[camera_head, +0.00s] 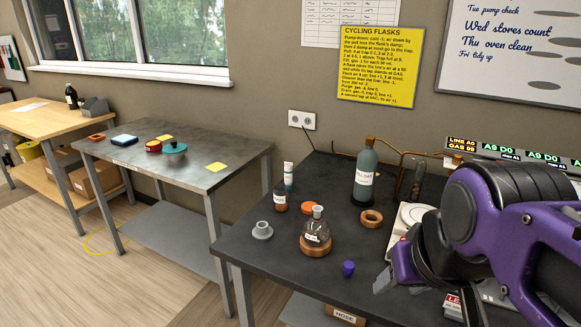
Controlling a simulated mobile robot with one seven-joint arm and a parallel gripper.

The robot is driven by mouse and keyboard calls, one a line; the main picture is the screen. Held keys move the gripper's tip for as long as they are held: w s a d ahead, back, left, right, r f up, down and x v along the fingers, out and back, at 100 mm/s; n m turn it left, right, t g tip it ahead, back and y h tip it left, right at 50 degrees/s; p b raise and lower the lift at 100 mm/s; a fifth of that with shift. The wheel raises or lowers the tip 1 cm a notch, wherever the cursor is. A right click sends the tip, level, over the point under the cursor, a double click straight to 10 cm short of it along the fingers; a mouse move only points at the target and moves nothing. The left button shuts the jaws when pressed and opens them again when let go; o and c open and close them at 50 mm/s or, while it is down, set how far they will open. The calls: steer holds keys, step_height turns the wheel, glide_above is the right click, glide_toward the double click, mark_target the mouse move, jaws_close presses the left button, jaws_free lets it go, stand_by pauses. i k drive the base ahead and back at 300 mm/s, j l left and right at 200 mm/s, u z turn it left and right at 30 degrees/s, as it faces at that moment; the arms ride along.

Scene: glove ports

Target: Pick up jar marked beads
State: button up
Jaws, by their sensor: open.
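I cannot read the word beads on any label, so I cannot tell which container is the jar marked beads. A small brown jar (280,200) with a pale label stands upright on the dark bench (275,268), at its left back. A glass flask (315,230) with a label sits in a cork ring in front of it. A tall grey-green bottle (366,172) with a white label stands further back. My gripper (386,277) is at the right, low over the bench, open, apart from these containers. My purple arm hides the bench's right side.
A grey flanged piece (262,230) and a purple stopper (348,268) lie near the front. A second table (190,178) is at left, across a floor gap.

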mark_target(281, 198)
steer(key=i+j+z, duration=0.1)
steer(key=j, duration=0.3)
steer(key=i+j, duration=0.2)
steer(key=j, duration=0.2)
steer(key=i+j+z, duration=0.15)
steer(key=j, duration=0.25)
steer(key=i+j+z, duration=0.1)
steer(key=j, duration=0.35)
